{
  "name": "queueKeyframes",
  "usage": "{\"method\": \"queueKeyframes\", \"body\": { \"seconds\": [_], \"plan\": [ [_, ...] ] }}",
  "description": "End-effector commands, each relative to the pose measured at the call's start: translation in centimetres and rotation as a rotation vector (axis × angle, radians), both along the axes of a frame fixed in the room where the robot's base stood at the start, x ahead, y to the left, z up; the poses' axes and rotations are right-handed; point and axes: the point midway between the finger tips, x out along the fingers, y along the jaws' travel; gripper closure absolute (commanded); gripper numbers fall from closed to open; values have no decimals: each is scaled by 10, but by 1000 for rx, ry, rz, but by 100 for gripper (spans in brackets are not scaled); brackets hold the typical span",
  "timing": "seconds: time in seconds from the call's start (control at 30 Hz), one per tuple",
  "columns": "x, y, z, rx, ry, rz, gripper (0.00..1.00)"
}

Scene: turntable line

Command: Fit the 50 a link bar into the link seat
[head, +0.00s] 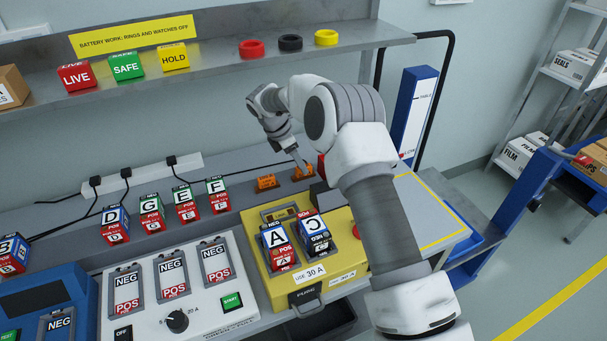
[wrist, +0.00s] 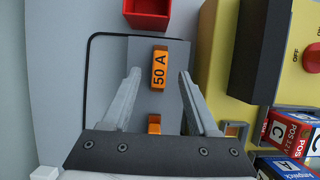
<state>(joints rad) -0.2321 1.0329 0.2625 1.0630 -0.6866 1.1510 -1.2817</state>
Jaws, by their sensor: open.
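The orange 50 A link bar (wrist: 159,68) lies on a grey pad in the wrist view, its label readable. It is the right-hand orange bar (head: 303,173) in the head view. My gripper (wrist: 160,75) is open, with one finger to each side of the bar in the picture; it looks empty, and I cannot tell its height above the bar. A second orange bar (wrist: 154,124) is partly hidden by my gripper's body; it also shows in the head view (head: 266,182). A framed recess (head: 279,213) at the back of the yellow unit appears to be the link seat.
The yellow unit (head: 337,249) holds batteries A (head: 277,243) and C (head: 314,234). A red bin (wrist: 147,10) stands beyond the pad. A dark block (wrist: 257,50) and a red button (wrist: 313,58) stand nearby. Batteries D, G, E and F line the back; a shelf overhangs.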

Motion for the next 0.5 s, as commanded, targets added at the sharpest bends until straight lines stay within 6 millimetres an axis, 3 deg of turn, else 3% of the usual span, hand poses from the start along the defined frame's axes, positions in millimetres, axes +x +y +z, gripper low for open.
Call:
{"method": "queueKeyframes", "body": {
  "seconds": [0.13, 0.37, 0.4, 0.5],
  "plan": [
    [4, -8, -21, 0, 2, -1, 40],
    [5, -9, -25, 1, 0, -1, 40],
    [5, -9, -25, 1, 0, 0, 42],
    [5, -9, -25, 1, 0, 0, 60]
  ]
}}
